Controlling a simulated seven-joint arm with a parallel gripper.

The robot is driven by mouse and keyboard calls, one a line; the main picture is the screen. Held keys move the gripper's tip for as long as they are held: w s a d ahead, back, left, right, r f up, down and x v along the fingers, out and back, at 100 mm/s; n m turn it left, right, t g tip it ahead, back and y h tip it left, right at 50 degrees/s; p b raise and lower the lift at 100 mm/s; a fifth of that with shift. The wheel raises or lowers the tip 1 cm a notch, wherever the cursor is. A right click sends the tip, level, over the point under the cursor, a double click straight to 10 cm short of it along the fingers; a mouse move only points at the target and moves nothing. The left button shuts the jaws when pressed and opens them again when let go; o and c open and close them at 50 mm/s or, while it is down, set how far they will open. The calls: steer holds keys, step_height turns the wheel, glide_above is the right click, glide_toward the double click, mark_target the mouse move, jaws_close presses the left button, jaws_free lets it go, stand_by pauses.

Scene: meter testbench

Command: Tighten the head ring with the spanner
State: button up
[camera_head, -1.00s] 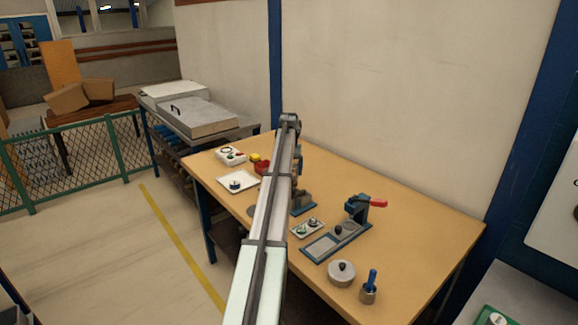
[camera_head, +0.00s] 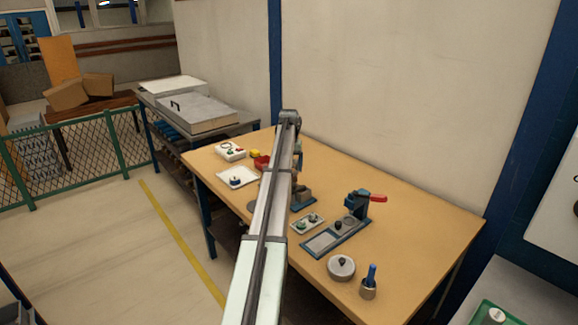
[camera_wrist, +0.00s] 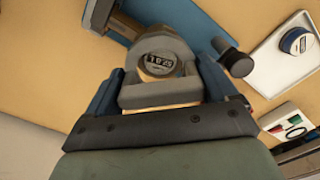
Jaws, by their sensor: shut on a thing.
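In the wrist view, my gripper (camera_wrist: 161,88) has its dark blue fingers on either side of a grey spanner (camera_wrist: 160,95) and is shut on it. The spanner's grey body lies close around a round meter with a number display (camera_wrist: 160,63). I cannot tell whether it is fully seated on the head ring. A tan or brass-coloured edge shows at the meter's near side; most of the ring is hidden. In the head view my own arm hides the gripper, spanner and most of the meter's stand.
A white tray (camera_head: 223,174) with a small round meter lies at left, also in the wrist view (camera_wrist: 271,65). A blue clamp fixture with a red handle (camera_head: 378,198), a grey disc (camera_head: 341,267) and a blue-handled tool in a cup (camera_head: 369,288) stand at right.

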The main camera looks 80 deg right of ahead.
steer(key=shift+f, duration=1.45)
stand_by(2.5)
steer(key=shift+m, duration=2)
steer(key=m, duration=0.3)
steer(key=shift+m, duration=0.4)
steer(key=m, duration=0.5)
steer(key=shift+m, duration=2.2)
steer(key=shift+n, duration=0.6)
steer(key=shift+r, duration=0.15)
